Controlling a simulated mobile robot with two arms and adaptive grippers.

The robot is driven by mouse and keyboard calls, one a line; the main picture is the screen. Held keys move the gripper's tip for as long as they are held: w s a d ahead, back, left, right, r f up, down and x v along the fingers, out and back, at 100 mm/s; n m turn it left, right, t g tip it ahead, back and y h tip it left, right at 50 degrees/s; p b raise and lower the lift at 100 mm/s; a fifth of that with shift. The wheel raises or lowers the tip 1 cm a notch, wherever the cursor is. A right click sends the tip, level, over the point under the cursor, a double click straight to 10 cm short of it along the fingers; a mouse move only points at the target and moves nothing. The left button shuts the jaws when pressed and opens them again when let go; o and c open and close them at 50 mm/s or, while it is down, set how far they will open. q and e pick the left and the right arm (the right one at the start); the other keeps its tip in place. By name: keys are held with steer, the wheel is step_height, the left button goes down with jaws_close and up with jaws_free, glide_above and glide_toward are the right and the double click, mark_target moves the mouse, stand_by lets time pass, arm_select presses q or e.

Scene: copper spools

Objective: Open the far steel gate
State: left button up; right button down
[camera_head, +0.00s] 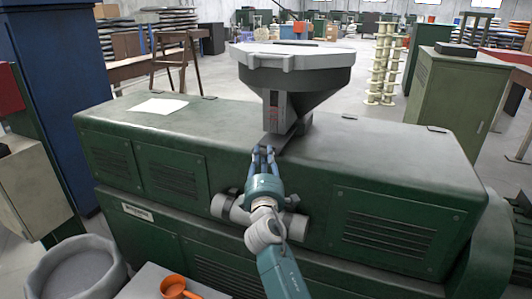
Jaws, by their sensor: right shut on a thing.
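A grey hopper (300,68) stands on top of the green machine (390,165), with a narrow neck below its cone. A small steel gate (290,137) shows as a thin plate at the foot of the neck. My right gripper (263,151) reaches in from the front, over the machine's near top edge, with its blue fingers at the gate's near end. It is shut on the gate; the fingers hide the exact contact. How far the gate is slid out cannot be told. My left gripper is not in view.
A white paper (158,106) lies on the machine's left top. A blue cabinet (55,80) stands left, a green cabinet (450,100) right, cream spools (382,65) behind.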

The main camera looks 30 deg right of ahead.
steer(key=c, duration=1.8)
jaws_free()
steer(key=shift+d, duration=0.1)
steer(key=v, duration=0.7)
steer(key=shift+s, duration=0.15)
steer(key=shift+f, duration=0.15)
